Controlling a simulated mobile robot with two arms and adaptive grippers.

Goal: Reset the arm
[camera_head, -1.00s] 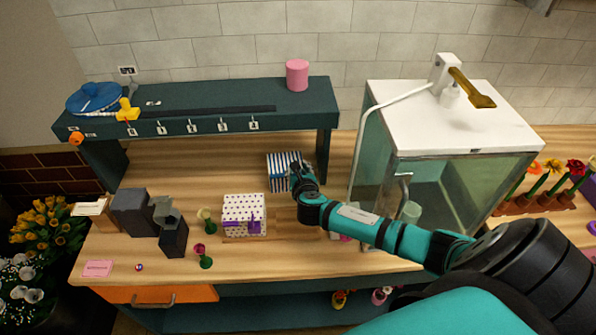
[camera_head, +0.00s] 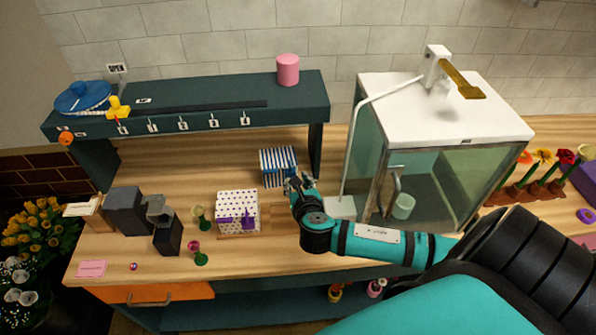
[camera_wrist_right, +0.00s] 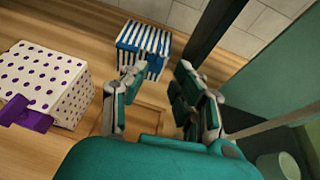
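My right arm comes in from the lower right in the head view. Its gripper (camera_head: 301,184) is over the wooden counter, just in front and to the right of the blue-and-white striped box (camera_head: 276,164). In the right wrist view the two fingers of the gripper (camera_wrist_right: 158,95) are spread apart with nothing between them. The striped box (camera_wrist_right: 146,44) stands beyond the fingertips. The white box with purple dots and a purple bow (camera_head: 237,205) is to the left; it also shows in the wrist view (camera_wrist_right: 48,76). My left gripper is not in view.
A glass cabinet (camera_head: 437,180) with a white top stands close to the right of the arm. A dark green shelf (camera_head: 190,105) spans the back. Clear counter lies behind the dotted box.

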